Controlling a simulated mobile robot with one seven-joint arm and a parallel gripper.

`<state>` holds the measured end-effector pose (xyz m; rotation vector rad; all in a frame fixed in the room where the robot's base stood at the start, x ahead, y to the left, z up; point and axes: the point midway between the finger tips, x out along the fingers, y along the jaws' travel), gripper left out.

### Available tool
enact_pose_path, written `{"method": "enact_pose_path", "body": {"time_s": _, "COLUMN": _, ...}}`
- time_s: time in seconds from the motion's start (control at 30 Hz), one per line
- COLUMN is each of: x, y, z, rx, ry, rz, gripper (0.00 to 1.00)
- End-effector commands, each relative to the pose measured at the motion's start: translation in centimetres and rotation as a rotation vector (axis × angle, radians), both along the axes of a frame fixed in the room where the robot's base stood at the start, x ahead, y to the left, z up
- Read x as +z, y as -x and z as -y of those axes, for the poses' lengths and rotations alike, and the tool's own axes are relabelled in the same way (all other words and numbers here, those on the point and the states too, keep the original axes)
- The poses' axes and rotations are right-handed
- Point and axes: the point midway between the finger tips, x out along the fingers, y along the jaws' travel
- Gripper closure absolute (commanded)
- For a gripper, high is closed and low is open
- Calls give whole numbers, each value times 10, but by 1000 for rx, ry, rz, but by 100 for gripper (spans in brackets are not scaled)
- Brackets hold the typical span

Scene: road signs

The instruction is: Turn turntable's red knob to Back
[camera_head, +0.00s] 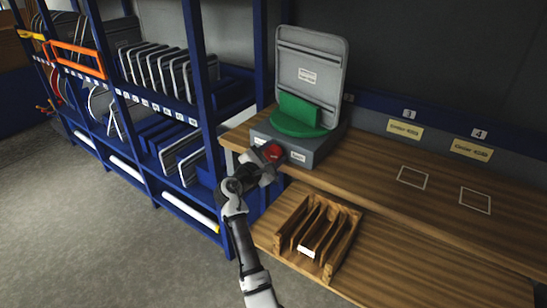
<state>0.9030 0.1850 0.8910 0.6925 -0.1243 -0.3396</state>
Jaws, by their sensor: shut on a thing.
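The turntable is a grey box (317,146) with a green round plate and green holder (297,114) on top. It stands at the left end of the wooden bench. A grey sign plate (311,68) with a white label stands upright in the green holder, its back towards me. The red knob (273,152) is on the front face of the box, between small white labels too small to read. My gripper (268,160) is at the front of the box, shut on the red knob. The gripper partly hides the knob, and I cannot tell which way it points.
A wooden slotted rack (310,239) stands on the lower bench shelf, just right of my arm. A blue shelving unit (207,100) full of sign plates is close on the left. The bench top (440,205) to the right is clear, with white outlined squares and numbered labels.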

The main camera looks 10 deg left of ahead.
Motion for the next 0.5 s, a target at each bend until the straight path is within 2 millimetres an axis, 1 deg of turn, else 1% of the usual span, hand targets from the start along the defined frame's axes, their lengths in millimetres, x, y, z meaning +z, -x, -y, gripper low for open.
{"method": "enact_pose_path", "body": {"time_s": 0.03, "x": -3, "y": 0, "z": 0, "rx": 0, "ry": -32, "rz": 10, "gripper": 74}}
{"method": "enact_pose_path", "body": {"time_s": 0.2, "x": -3, "y": 1, "z": 0, "rx": -1, "ry": -132, "rz": 48, "gripper": 74}}
{"method": "enact_pose_path", "body": {"time_s": 0.5, "x": -2, "y": 1, "z": 1, "rx": -1, "ry": -229, "rz": 82, "gripper": 74}}
